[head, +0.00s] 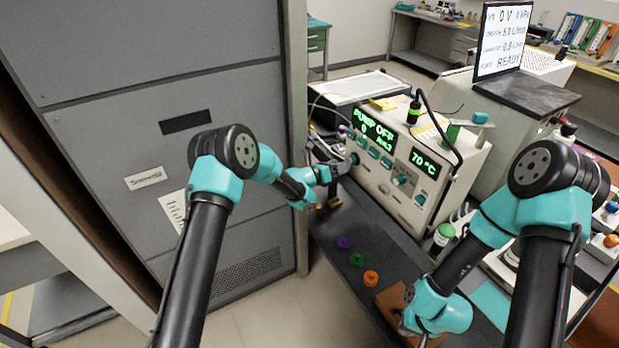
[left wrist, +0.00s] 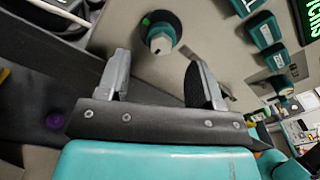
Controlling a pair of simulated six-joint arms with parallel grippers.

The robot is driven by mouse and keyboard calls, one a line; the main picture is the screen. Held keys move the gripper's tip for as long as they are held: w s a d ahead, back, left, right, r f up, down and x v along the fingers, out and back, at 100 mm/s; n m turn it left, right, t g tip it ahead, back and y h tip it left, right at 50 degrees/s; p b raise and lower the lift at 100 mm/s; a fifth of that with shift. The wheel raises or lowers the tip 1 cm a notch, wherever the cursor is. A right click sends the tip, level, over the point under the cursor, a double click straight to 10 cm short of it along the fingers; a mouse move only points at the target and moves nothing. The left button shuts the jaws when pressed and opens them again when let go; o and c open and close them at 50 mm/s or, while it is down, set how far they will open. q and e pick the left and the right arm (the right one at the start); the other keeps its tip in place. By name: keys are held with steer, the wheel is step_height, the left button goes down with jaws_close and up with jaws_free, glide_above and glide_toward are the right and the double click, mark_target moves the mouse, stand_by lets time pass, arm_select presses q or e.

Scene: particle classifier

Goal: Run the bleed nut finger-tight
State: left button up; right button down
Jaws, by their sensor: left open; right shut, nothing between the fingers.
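The pale machine (head: 390,165) has a green "PUMP OFF" display, a "70 °C" display and several teal knobs. My left gripper (head: 343,172) is at the left end of the machine's front. In the left wrist view its open fingers (left wrist: 158,72) point toward the fitting, which lies just beyond and between the tips. My right gripper (head: 413,332) is low at the front, shut and empty, partly hidden by its arm.
Purple (head: 344,243), green (head: 357,259) and orange (head: 371,277) rings lie on the dark bench (head: 340,225). A brown block (head: 392,302) is beside my right gripper. A green-labelled bottle (head: 443,236) stands right of the machine. A tall grey cabinet (head: 120,110) closes off the left.

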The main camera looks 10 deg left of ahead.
arm_select(q)
steer(key=v, duration=1.3)
steer(key=s+a+f+n+g+y, duration=0.1)
steer(key=s+a+f+n+y, duration=0.3)
steer(key=s+f+n, duration=0.5)
steer(key=s+a+f+n+g+y, duration=0.2)
steer(key=s+a+f+n+y, duration=0.3)
steer(key=n, duration=0.9)
steer(key=s+a+f+n+g, duration=0.1)
steer(key=s+f+n+g, duration=0.2)
steer(key=s+n, duration=0.6)
steer(key=s+a+f+n+g+y, duration=0.1)
steer(key=s+f+n+g, duration=0.2)
steer(key=s+n, duration=0.7)
steer(key=s+g, duration=0.1)
steer(key=s, duration=0.3)
steer(key=shift+a+y, duration=0.15)
steer(key=shift+y, duration=0.15)
